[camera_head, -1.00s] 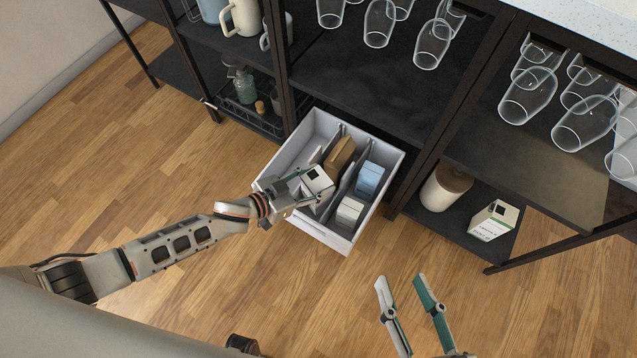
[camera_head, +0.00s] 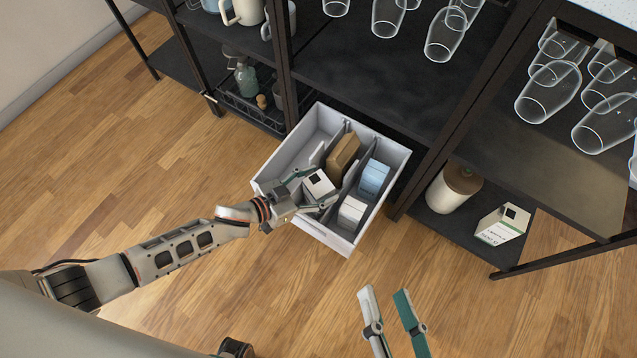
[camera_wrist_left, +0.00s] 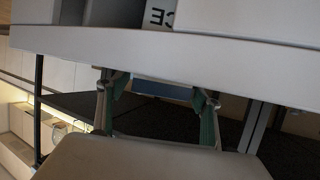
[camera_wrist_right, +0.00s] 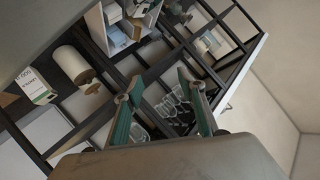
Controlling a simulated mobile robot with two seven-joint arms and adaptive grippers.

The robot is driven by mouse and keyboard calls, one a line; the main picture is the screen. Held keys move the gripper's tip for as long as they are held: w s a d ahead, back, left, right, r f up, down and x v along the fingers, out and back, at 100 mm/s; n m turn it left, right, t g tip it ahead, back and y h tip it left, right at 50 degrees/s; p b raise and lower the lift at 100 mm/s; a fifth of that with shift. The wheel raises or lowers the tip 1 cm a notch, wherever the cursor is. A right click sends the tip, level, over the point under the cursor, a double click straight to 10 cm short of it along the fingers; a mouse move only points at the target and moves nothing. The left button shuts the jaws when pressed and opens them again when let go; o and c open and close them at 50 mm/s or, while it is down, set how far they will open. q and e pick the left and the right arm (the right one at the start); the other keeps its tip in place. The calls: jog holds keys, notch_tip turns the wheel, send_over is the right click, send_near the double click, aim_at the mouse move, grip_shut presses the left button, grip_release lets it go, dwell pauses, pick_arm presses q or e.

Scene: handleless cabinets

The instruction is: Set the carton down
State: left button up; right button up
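A white carton with a black patch on top (camera_head: 318,184) stands in the near left part of the open white drawer (camera_head: 345,246), partly covered by my left gripper. My left gripper (camera_head: 320,190) reaches over the drawer's front left edge, with one finger on each side of this carton. In the left wrist view its fingers (camera_wrist_left: 158,92) are spread wide, with the tips partly hidden by the drawer's edge (camera_wrist_left: 150,48). Whether a finger still touches the carton cannot be told. My right gripper (camera_head: 390,298) is open and empty over the floor.
The drawer also holds a brown box (camera_head: 343,156), a blue-and-white carton (camera_head: 373,178) and a white carton (camera_head: 351,213) between thin dividers. A jar (camera_head: 452,188) and another carton (camera_head: 503,224) stand on the low right shelf. Glasses stand above. Floor in front is clear.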

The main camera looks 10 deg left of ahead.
pick_arm(q)
jog(key=shift+a+r, duration=0.1)
jog(key=shift+r, duration=0.2)
jog(key=p+v, duration=0.4)
jog(key=v, duration=0.8)
pick_arm(e)
jog(key=d+n, duration=0.1)
jog(key=w+d+n, duration=0.1)
jog(key=d+n, duration=0.1)
jog(key=w+d+r+n+h, duration=0.1)
jog(key=d, duration=0.1)
jog(key=shift+n, duration=0.4)
pick_arm(q)
jog(key=shift+f, duration=0.1)
